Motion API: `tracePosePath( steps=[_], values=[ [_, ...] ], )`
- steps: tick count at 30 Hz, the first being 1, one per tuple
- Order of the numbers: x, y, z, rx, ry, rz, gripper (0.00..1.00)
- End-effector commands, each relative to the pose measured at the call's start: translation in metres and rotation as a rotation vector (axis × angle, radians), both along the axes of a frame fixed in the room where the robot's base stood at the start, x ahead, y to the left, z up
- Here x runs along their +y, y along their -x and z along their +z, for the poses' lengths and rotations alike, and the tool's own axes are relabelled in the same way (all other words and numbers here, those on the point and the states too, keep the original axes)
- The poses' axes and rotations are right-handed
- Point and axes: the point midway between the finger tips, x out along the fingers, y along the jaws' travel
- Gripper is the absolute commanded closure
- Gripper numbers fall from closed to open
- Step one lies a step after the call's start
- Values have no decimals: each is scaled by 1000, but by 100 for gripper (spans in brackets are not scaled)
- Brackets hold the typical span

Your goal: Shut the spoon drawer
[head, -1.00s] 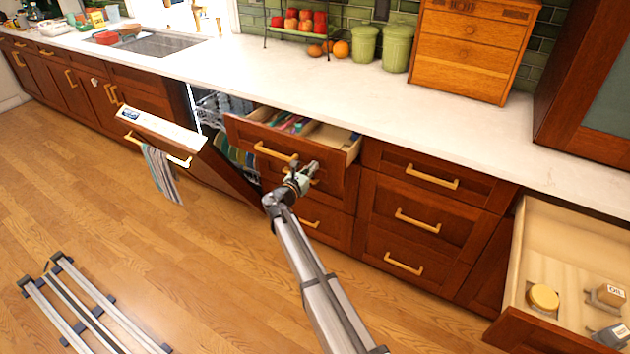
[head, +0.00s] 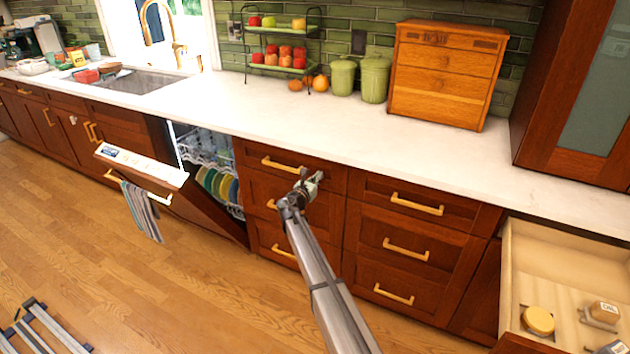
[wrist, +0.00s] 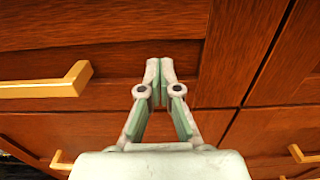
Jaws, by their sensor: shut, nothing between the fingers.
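The spoon drawer (head: 290,168) is the top drawer just right of the dishwasher. Its red-brown front sits flush with the cabinet, and its inside is hidden. Its gold handle (head: 281,165) also shows at the left of the wrist view (wrist: 45,87). My gripper (head: 306,180) is at the right part of the drawer front, right of the handle. In the wrist view the gripper (wrist: 159,72) has its two fingertips together, with nothing between them. The tips are at or very close to the wood; I cannot tell if they touch.
The dishwasher door (head: 150,178) hangs open on the left, with a towel (head: 142,210) on its handle. Another drawer (head: 560,270) stands open at the right, with a round-lidded jar (head: 538,320) inside.

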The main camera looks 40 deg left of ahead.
Motion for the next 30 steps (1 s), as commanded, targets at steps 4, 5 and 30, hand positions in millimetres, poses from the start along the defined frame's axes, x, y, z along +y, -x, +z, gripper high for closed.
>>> tracePosePath(
  steps=[4, 5, 30],
  values=[
    [2, -6, 3, -3, 0, 1, 100],
    [2, -6, 3, -3, 0, 2, 100],
    [-25, 92, 1, -2, -1, -7, 100]
  ],
)
